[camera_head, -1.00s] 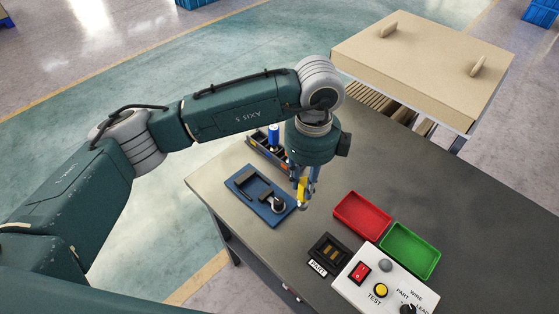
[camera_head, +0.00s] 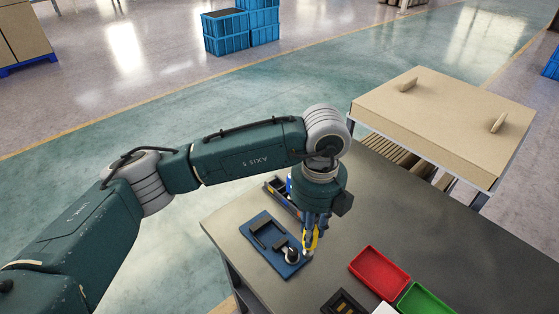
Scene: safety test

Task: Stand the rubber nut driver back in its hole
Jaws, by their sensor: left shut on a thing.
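My left gripper (camera_head: 313,238) points down over the table, just right of the blue tray. It is shut on a slim yellow thing (camera_head: 311,241), seemingly the nut driver, held roughly upright. A pale tip shows at its lower end, close to the tray's right edge; I cannot tell whether it touches anything. A dark rack (camera_head: 276,187) stands behind the gripper, with a blue handle (camera_head: 289,185) in it partly covered by my gripper. The hole for the driver cannot be made out. My right gripper is not in view.
The blue tray (camera_head: 258,250) holds black pieces and a round metal part. Red (camera_head: 380,269) and green (camera_head: 425,300) bins lie to the right. A dark block (camera_head: 345,303) and a white panel are cut off at the bottom edge. A beige box (camera_head: 445,125) stands behind.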

